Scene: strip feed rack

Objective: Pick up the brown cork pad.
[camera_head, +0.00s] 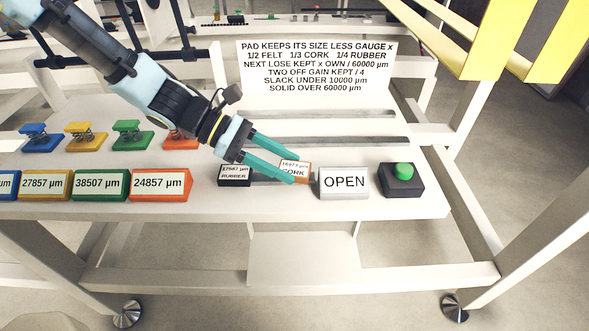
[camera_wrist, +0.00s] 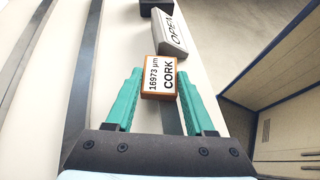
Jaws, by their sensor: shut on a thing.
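The brown cork pad (camera_head: 302,171) is a small block with orange-brown edges and a white label reading 16973 µm CORK. It also shows in the wrist view (camera_wrist: 163,78), between the tips of the teal fingers. My gripper (camera_head: 299,167) is shut on the cork pad, with one finger along each side; in the wrist view the fingers (camera_wrist: 161,82) flank it. The pad is at or just above the white bench top, and I cannot tell whether it still touches. The fingers partly cover the pad in the head view.
A black rubber pad (camera_head: 234,177) lies left of the cork pad. A grey OPEN block (camera_head: 343,183) and a green button on a black box (camera_head: 403,178) stand to the right. Coloured labelled blocks (camera_head: 160,185) and spring pieces (camera_head: 133,134) line the left. A sign (camera_head: 316,67) stands behind.

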